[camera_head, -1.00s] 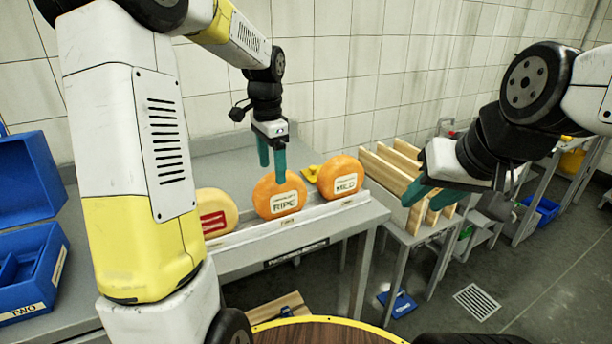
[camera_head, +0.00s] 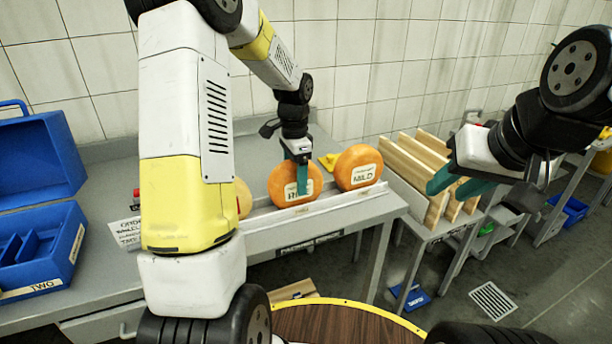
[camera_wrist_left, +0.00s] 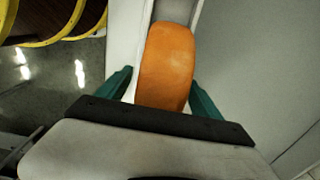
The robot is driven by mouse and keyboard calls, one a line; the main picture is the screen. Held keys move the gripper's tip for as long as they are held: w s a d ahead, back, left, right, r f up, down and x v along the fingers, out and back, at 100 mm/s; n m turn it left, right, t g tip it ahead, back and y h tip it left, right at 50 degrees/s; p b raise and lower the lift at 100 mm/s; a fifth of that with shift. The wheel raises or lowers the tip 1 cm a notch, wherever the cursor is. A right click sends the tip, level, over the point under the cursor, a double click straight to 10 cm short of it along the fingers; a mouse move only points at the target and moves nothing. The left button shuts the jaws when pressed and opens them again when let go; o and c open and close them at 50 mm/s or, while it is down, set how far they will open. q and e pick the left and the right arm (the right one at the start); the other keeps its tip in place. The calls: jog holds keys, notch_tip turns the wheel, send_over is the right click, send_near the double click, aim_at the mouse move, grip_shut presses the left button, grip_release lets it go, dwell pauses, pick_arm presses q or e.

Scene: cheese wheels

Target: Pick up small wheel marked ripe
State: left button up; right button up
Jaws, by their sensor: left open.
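The orange wheel marked ripe (camera_head: 277,187) stands upright on the bench's rail, its label partly hidden by a teal finger. My left gripper (camera_head: 296,176) is low over it, with one finger in front of its face. In the left wrist view the orange wheel rim (camera_wrist_left: 166,62) lies between the two spread fingers (camera_wrist_left: 160,95), with a gap on the right; on the left the gap is narrow. The left gripper is open. My right gripper (camera_head: 457,186) is open and empty, in front of the wooden rack at the right.
An orange wheel marked mild (camera_head: 359,158) stands close at the right. A pale wheel (camera_head: 243,197) at the left is mostly hidden behind my left arm.

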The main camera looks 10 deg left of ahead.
pick_arm(q)
grip_shut()
jog(key=shift+r, duration=0.1)
jog(key=shift+r, duration=0.1)
dwell(0.3)
